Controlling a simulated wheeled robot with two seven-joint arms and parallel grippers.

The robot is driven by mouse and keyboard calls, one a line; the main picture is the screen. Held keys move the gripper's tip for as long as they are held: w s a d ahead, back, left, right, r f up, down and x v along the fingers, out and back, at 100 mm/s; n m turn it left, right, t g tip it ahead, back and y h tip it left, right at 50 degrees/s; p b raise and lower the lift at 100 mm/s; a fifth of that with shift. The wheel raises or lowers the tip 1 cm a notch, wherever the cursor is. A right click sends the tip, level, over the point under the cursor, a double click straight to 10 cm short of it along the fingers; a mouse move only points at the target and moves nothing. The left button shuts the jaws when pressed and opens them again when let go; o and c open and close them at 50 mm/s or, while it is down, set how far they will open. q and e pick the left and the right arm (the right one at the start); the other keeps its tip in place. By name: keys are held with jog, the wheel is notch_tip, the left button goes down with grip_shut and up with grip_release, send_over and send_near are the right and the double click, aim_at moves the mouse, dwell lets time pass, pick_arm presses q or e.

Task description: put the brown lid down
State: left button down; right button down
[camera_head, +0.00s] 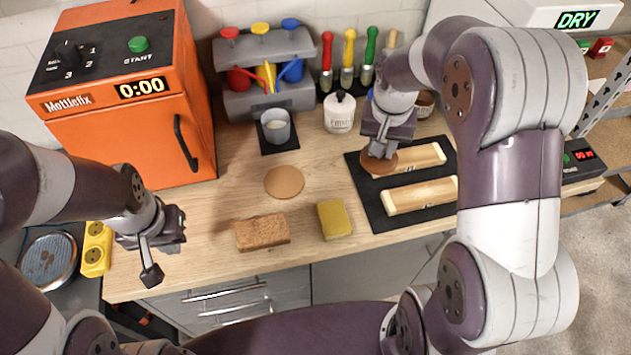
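The brown lid (390,167) is a small round disc at the fingertips of my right gripper (377,149). The gripper looks shut on it, over the left end of the upper wooden block. One view does not show clearly how high the lid is. My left gripper (163,254) hangs at the front left edge of the worktop, with its fingers apart and nothing between them. A flat round brown disc (284,181) lies alone on the worktop, between the two grippers.
A black mat (374,212) holds two pale wooden blocks. A brown sponge block (262,232) and a yellow sponge (334,219) lie in front. A grey cup (275,126), white bottle (340,113) and tool rack stand behind. An orange oven (150,140) is left.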

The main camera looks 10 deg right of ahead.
jog(key=p, duration=0.2)
send_over(327, 169)
jog(key=shift+n, duration=0.3)
jog(key=f, duration=0.6)
jog(key=shift+s+f, duration=0.35)
notch_tip(327, 169, down, 4)
jog(key=shift+r+p, duration=0.15)
jog(key=shift+p, duration=0.2)
jog(key=shift+w+f, duration=0.1)
jog(key=shift+f, duration=0.3)
jog(key=shift+a, duration=0.1)
jog(key=shift+f, duration=0.15)
jog(key=c, duration=0.9)
grip_release()
